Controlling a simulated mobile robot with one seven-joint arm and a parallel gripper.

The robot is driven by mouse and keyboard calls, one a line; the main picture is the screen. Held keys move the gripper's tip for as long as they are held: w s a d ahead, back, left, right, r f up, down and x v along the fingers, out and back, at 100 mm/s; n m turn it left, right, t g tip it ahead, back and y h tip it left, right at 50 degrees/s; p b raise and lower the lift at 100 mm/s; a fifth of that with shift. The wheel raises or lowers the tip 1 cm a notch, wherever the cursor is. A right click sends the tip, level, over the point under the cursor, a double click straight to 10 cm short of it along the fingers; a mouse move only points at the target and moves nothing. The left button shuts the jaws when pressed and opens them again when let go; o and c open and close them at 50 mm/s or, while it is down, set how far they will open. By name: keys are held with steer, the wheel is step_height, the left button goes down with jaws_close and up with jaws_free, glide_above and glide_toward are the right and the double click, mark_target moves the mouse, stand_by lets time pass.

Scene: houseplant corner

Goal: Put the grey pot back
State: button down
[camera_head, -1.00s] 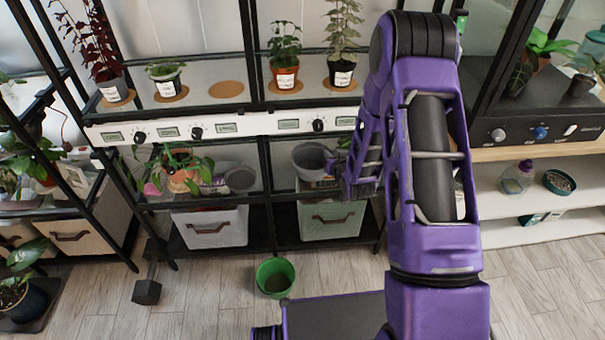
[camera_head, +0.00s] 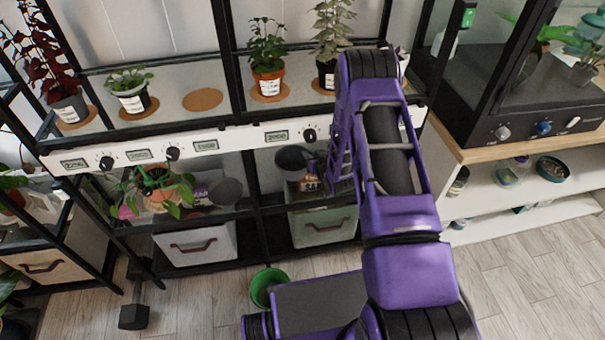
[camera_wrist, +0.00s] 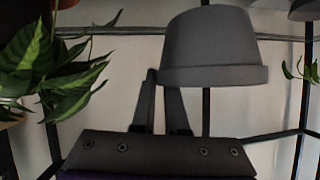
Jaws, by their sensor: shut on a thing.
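My gripper (camera_head: 318,165) is shut on the rim of a dark grey pot (camera_head: 293,158), in front of the lower shelf bay. In the wrist view the pot (camera_wrist: 212,45) fills the upper middle, rim downward in the picture, with the two fingers (camera_wrist: 160,82) close together at its rim edge. In the head view my arm hides part of the gripper. A second grey pot (camera_head: 226,190) stands left of it on the lower shelf. An empty cork mat (camera_head: 203,100) lies on the upper shelf between potted plants.
The upper shelf holds potted plants on cork mats, including a terracotta pot (camera_head: 268,83) and a dark-leaved plant (camera_head: 68,107). A white control strip (camera_head: 235,143) runs along its front. A trailing plant (camera_head: 158,190) is on the lower shelf. A green bucket (camera_head: 266,287) stands on the floor.

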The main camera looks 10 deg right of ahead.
step_height(320, 180, down, 7)
steer(key=shift+r+b, duration=0.2)
steer(key=shift+b, duration=0.3)
steer(key=shift+r, duration=0.1)
steer(key=c, duration=1.4)
jaws_free()
steer(key=shift+f, duration=0.25)
steer(key=o, duration=0.5)
steer(key=shift+c, duration=0.2)
steer(key=shift+r, duration=0.15)
steer(key=shift+s+r, duration=0.2)
steer(key=shift+s, duration=0.1)
steer(key=p+v, duration=0.2)
steer(key=v, duration=0.9)
steer(key=shift+s, duration=0.2)
